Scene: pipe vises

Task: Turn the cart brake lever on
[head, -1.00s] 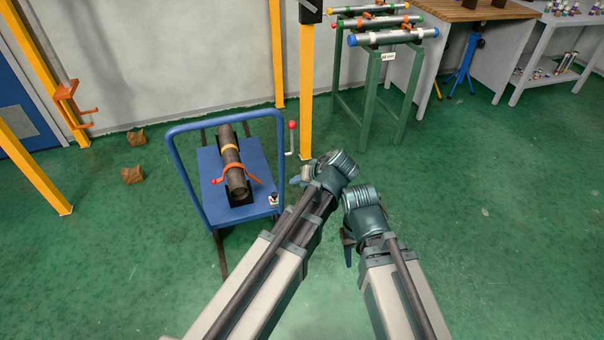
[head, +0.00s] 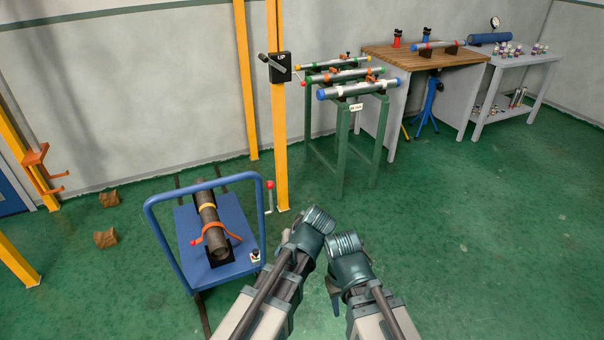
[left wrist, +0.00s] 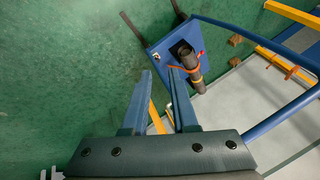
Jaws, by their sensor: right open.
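The blue cart (head: 175,268) stands left of centre with a dark pipe (head: 207,222) strapped on it. A grey lever with a red ball (head: 270,185) stands upright at the cart's right side, by the yellow post. A small black-and-white fitting (head: 255,255) sits on the cart's front right corner. I cannot tell which is the brake lever. My left gripper (head: 286,237) is right of the cart, apart from it; its open, empty fingers show in the left wrist view (left wrist: 160,71). My right gripper (head: 333,294) is open, further right, partly hidden by its wrist.
A yellow post (head: 280,150) with a black box marked UP (head: 280,67) rises behind the cart. A green pipe stand (head: 341,150) and a wooden-topped bench (head: 400,53) are behind on the right. Brown blocks (head: 106,239) lie left. The right floor is clear.

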